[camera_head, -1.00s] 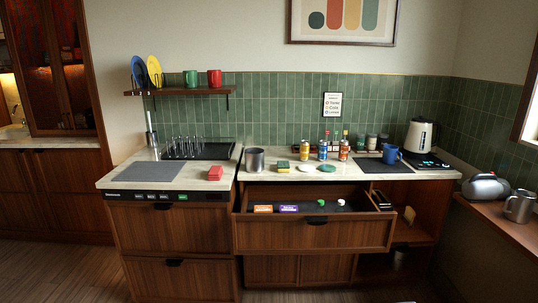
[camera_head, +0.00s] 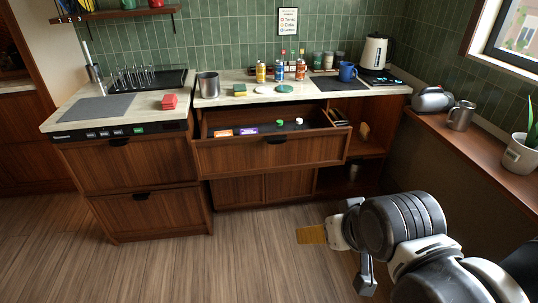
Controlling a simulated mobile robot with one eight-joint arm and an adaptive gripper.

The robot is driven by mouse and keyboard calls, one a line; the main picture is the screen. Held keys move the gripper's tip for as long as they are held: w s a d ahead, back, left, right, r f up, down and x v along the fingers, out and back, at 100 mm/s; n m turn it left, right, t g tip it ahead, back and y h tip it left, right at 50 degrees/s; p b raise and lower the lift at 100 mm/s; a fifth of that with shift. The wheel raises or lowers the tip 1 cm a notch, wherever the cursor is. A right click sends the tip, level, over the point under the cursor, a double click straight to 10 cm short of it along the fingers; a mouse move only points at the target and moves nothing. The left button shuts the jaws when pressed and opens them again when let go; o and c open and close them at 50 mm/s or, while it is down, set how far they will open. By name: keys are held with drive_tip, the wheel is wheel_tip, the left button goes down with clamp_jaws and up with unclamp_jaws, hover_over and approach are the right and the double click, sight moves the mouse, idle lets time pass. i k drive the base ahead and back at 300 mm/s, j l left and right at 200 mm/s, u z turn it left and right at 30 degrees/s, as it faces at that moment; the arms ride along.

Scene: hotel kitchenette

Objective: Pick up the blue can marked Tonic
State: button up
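A small blue can (camera_head: 278,73) stands upright on the counter near the back, between a yellow can (camera_head: 261,74) and an orange can (camera_head: 300,72). Its lettering is too small to read in this view. My gripper (camera_head: 318,235) is at the lower right, in front of the cabinets and well away from the cans. It points left, with a yellow-brown part at its end. The angle does not show whether its fingers are apart, and I see nothing in it that I can name.
The top drawer (camera_head: 205,156) is pulled out below the cans and holds small items. A steel pot (camera_head: 208,86), a sponge (camera_head: 240,90), a white disc (camera_head: 264,89), a green disc (camera_head: 284,88) and a blue mug (camera_head: 348,72) share the counter. The floor (camera_head: 250,255) in front is clear.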

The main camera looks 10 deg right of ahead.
sight(279, 66)
drive_tip(key=i+j+z, duration=0.15)
drive_tip(key=i, duration=0.4)
drive_tip(key=i+j+z, duration=0.15)
drive_tip(key=i+j, duration=0.2)
drive_tip(key=i, duration=0.2)
drive_tip(key=i+j+z, duration=0.15)
drive_tip(key=i+j, duration=0.2)
drive_tip(key=i, duration=0.2)
drive_tip(key=i+j+z, duration=0.15)
drive_tip(key=i+j, duration=0.25)
drive_tip(key=i, duration=0.15)
